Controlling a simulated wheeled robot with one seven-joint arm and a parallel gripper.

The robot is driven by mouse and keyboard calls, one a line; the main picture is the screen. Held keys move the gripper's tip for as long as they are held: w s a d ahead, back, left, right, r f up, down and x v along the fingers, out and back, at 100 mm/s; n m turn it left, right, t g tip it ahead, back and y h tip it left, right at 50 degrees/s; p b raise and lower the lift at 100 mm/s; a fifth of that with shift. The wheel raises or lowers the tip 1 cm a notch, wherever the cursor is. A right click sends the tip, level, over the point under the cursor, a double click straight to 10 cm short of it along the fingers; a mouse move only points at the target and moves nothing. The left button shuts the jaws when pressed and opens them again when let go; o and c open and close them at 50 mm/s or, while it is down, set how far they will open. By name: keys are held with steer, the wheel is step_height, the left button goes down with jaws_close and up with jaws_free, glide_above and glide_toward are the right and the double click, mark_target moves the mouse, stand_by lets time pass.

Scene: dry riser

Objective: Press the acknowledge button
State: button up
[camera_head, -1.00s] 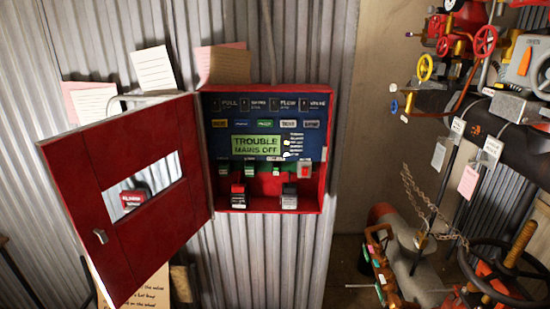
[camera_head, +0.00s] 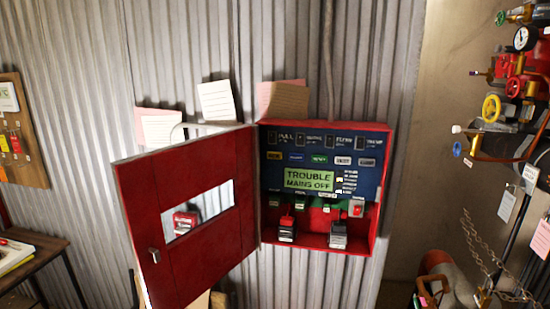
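A red alarm panel box (camera_head: 381,190) is mounted on the corrugated wall, its red door (camera_head: 190,245) swung open to the left. Inside, a blue faceplate carries a green display (camera_head: 310,180) reading "TROUBLE MAINS OFF". A row of small coloured buttons (camera_head: 320,159) sits above the display; their labels are too small to read, so I cannot tell which one is the acknowledge button. Below are small switches and a red rocker switch (camera_head: 356,208). My gripper is not in view.
Paper notes (camera_head: 215,101) stick up behind the box. Red and yellow valves and a gauge (camera_head: 525,38) crowd the right side, with a hanging chain (camera_head: 478,245). A wooden table (camera_head: 35,262) and a key board (camera_head: 22,130) are at left.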

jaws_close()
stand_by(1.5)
